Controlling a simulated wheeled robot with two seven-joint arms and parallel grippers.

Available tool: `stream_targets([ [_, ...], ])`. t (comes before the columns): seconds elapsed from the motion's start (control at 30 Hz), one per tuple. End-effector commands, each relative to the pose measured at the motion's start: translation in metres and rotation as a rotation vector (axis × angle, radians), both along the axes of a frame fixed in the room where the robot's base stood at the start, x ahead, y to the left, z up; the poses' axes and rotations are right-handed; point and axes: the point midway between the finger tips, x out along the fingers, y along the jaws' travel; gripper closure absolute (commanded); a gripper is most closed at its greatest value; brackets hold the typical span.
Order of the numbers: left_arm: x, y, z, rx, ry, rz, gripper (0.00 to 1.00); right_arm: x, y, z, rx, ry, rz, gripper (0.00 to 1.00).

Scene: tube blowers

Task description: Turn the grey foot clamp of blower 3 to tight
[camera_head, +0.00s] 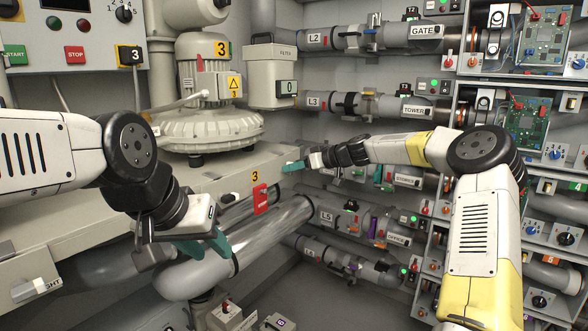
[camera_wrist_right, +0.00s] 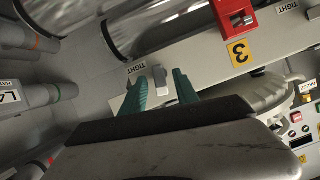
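Blower 3 (camera_head: 208,90) stands on a light base with a yellow 3 label on its motor. In the right wrist view a small light-grey clamp lever (camera_wrist_right: 158,86) stands on the base front, between a TIGHT label and another partly hidden label. My right gripper (camera_wrist_right: 161,92) is open, its teal fingers on either side of the lever with gaps visible. In the head view my right gripper (camera_head: 293,166) is at the right end of the base; the lever is hidden there. My left gripper (camera_head: 204,246) is over the big grey pipe; its finger gap is unclear.
A red latch (camera_head: 260,198) sits on the base front beside a 3 label. Another grey clamp (camera_head: 35,289) is at the lower left. A large shiny pipe (camera_head: 270,230) runs below the base. Shelves of labelled pipes and circuit boards (camera_head: 545,40) fill the right.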

Motion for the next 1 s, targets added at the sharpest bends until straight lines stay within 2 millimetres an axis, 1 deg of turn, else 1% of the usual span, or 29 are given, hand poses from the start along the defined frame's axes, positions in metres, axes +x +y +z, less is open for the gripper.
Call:
stream_targets([
  [0.23,0.0000,0.0000,0.0000,0.000,0.000,0.000,0.64,0.0007,0.0007,-0.0010,-0.001,0.000,-0.001,0.64],
  [0.27,0.0000,0.0000,0.0000,0.000,0.000,0.000,0.64,0.0006,0.0006,-0.0009,-0.001,0.000,-0.001,0.68],
  [0.4,0.0000,0.0000,0.0000,0.000,0.000,0.000,0.64,0.0006,0.0006,-0.0008,-0.001,0.000,-0.001,0.95],
  [0.43,0.0000,0.0000,0.0000,0.000,0.000,0.000,0.64,0.0006,0.0005,-0.0009,-0.001,0.000,-0.001,1.00],
  [0.77,0.0000,0.0000,0.0000,0.000,0.000,0.000,0.64,0.0010,0.0002,-0.0010,0.007,0.012,-0.001,1.00],
  [1.0,0.0000,0.0000,0.0000,0.000,0.000,0.000,0.64,0.0023,-0.0008,-0.0022,0.062,0.088,-0.001,1.00],
])
